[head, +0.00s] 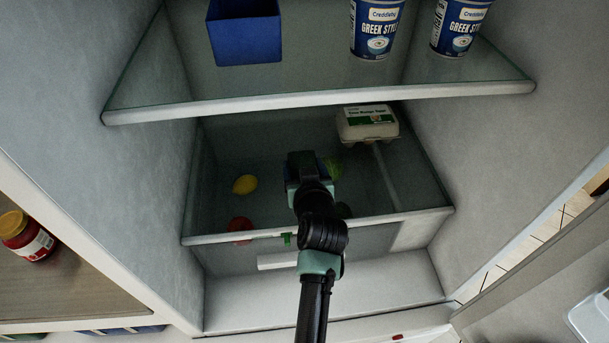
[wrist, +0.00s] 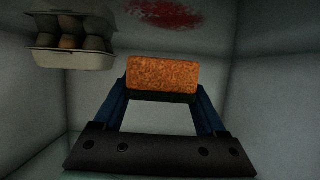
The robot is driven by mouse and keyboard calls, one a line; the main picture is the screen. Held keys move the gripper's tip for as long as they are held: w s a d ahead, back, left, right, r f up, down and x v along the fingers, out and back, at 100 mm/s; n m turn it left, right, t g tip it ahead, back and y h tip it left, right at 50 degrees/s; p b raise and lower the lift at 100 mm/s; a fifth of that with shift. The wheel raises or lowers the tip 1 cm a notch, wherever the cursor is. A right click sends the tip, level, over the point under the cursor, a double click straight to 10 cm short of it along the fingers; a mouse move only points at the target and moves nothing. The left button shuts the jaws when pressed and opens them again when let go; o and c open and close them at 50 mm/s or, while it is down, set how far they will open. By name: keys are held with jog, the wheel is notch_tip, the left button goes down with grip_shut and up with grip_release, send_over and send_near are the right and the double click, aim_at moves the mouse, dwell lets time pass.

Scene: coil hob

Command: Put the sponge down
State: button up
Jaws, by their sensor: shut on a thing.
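The sponge (wrist: 162,73) is an orange-brown block in the wrist view. It sits between the two blue fingers of my gripper (head: 303,165), which is shut on it. In the head view my gripper reaches into the fridge, over the lower glass shelf (head: 400,221); the sponge is hidden there by the gripper and arm. I cannot tell whether the sponge touches a surface. A red smear (wrist: 165,13) shows on a pale surface beyond the sponge in the wrist view.
An egg carton (head: 367,124) stands at the back right; its eggs show in the wrist view (wrist: 70,58). A yellow lemon (head: 245,185) and a red item (head: 240,227) lie left of my arm. The upper shelf (head: 320,98) holds a blue box (head: 244,35) and yogurt tubs (head: 376,28).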

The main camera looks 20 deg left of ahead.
jog(key=shift+f, duration=2.15)
jog(key=shift+f, duration=0.1)
jog(key=o, duration=1.2)
jog(key=shift+b, duration=0.3)
jog(key=shift+o, duration=0.2)
